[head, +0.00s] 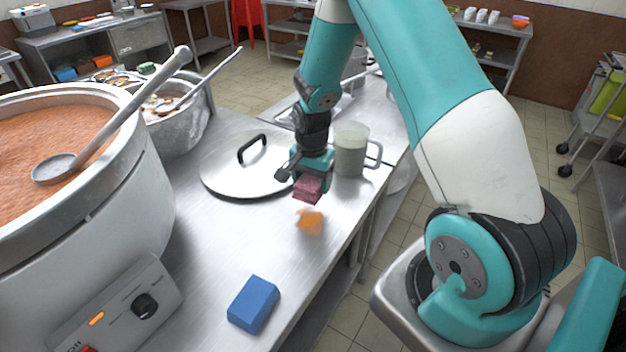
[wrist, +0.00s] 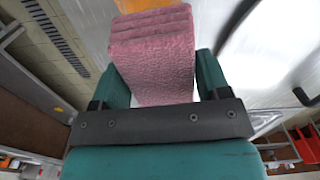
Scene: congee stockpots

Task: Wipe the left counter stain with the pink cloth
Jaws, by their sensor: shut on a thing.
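My gripper (head: 308,178) is shut on the folded pink cloth (head: 307,190) and holds it over the steel counter. In the wrist view the cloth (wrist: 152,55) sits between the two teal fingers of my gripper (wrist: 158,80). An orange stain (head: 310,221) lies on the counter, just in front of the cloth and below it in the head view. The cloth looks raised above the counter and apart from the stain, though the exact gap is hard to tell. No second stain shows clearly.
A blue block-like sponge (head: 254,303) lies nearer on the counter (head: 215,235). A pot lid (head: 232,180) with a black handle lies left of my gripper, and a jug (head: 350,150) stands close on its right. A large pot of orange congee (head: 120,190) with a ladle fills the left.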

